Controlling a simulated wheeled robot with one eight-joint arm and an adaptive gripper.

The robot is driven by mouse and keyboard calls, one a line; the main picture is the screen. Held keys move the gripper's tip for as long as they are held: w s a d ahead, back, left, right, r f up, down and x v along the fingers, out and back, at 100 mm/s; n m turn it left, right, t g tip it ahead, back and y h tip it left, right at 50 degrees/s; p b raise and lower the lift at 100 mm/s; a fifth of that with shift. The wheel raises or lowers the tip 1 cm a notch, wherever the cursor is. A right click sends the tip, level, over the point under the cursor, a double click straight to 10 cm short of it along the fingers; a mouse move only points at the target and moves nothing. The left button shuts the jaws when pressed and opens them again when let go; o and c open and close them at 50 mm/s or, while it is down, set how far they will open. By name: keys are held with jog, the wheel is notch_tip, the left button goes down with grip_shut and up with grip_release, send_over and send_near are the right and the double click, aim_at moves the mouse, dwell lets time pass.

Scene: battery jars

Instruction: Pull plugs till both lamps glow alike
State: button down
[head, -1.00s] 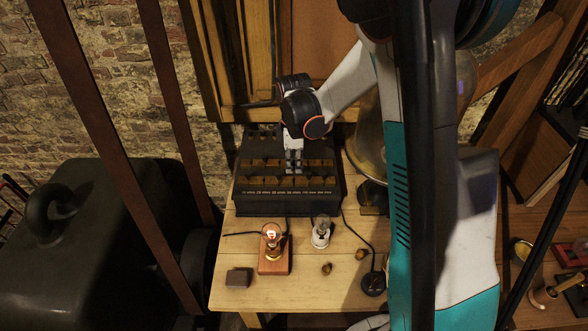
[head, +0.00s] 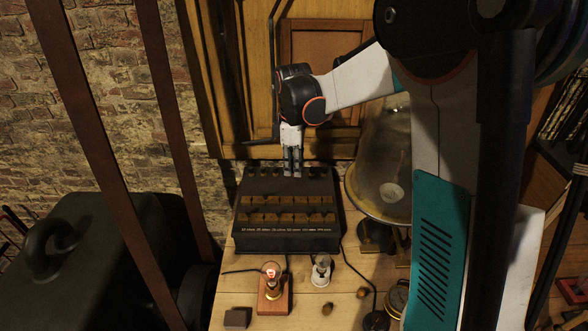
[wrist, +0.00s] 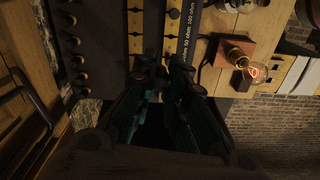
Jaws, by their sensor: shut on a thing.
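The dark resistance box (head: 287,242) stands on the bench, with two rows of brass blocks (head: 287,217) and ohm labels along its front. My gripper (head: 292,173) points down over the box's back part; its fingers also show in the wrist view (wrist: 170,85). It is shut on what seems to be a dark plug, mostly hidden between the fingers. The left lamp (head: 271,272) on a wooden base glows orange-red; it also shows in the wrist view (wrist: 254,71). The right lamp (head: 321,268) on a pale base shows no clear glow.
Two small brass plugs lie loose on the bench, one (head: 327,309) in front of the right lamp and one (head: 362,293) to its right. A dark block (head: 237,318) sits front left. A glass bell jar (head: 385,165) stands right of the box. Several dark knobs line the box's back edge (head: 262,172).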

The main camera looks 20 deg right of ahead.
jog(key=shift+w+d+f+m+b, duration=0.3)
jog(key=shift+w+f+m+b, duration=0.65)
jog(key=shift+f, duration=1.4)
jog(key=shift+w+d+f+m+b, duration=0.25)
jog(key=shift+w+f+m+b, duration=0.35)
jog(key=shift+f+b, duration=1.2)
jog(key=shift+w+d+f+m+b, duration=0.3)
jog(key=shift+w+f+m+b, duration=0.45)
jog(key=shift+f, duration=2.1)
jog(key=shift+w+f+b, duration=0.15)
jog(key=shift+f+b, duration=0.7)
jog(key=shift+f, duration=0.45)
jog(key=c, duration=1.5)
grip_release()
jog(key=shift+c, duration=0.2)
jog(key=shift+r, duration=0.1)
